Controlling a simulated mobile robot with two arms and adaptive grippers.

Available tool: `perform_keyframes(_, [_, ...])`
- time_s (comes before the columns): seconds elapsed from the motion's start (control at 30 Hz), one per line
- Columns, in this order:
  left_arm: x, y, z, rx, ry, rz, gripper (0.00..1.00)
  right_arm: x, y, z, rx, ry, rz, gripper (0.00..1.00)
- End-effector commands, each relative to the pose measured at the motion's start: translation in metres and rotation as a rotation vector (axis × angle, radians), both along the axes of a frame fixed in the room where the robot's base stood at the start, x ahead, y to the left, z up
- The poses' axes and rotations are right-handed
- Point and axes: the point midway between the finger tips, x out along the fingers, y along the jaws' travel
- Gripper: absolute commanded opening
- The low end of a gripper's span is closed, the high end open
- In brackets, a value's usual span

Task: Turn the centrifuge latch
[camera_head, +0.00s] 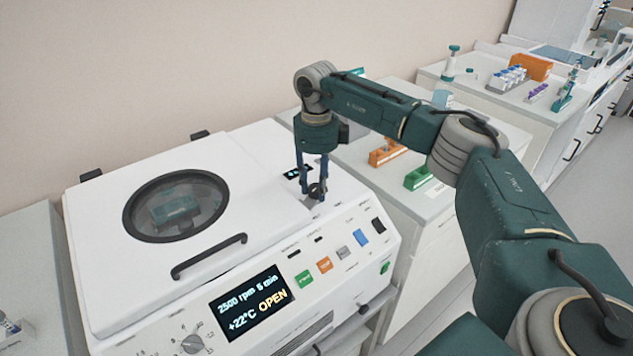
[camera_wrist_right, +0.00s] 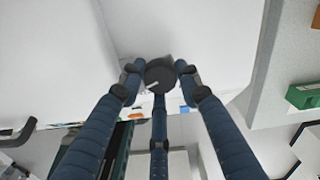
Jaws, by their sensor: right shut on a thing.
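The white centrifuge (camera_head: 110,284) has its lid down, with a round dark window (camera_head: 177,205) and a black handle (camera_head: 209,257). Its screen (camera_head: 248,302) reads "2500 rpm 5 min +22°C OPEN". The latch, a round dark knob (camera_wrist_right: 159,75) with a light line on it, sits on top beside the lid. My right gripper (camera_head: 316,190) points down at the latch; in the right wrist view (camera_wrist_right: 159,82) its blue fingers are closed around the knob. The fingers partly hide the latch in the head view. My left gripper is not in view.
Buttons and a dial (camera_head: 193,343) line the centrifuge's front panel. To the right, a counter holds an orange rack (camera_head: 386,154) and a green rack (camera_head: 418,178). A farther counter carries tubes and an orange box (camera_head: 530,67). A wall stands behind.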

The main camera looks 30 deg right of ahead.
Motion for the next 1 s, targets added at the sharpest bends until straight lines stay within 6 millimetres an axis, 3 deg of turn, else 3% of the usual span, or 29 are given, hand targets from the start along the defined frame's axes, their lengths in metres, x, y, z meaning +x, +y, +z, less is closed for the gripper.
perform_keyframes(0.43, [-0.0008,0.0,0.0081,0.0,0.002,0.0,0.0,0.0012,-0.0006,0.0019,0.0,-0.004,-0.282,0.07])
perform_keyframes(1.0, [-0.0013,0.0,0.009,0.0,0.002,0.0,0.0,0.0015,-0.001,0.0018,0.0,-0.005,-0.347,0.07])
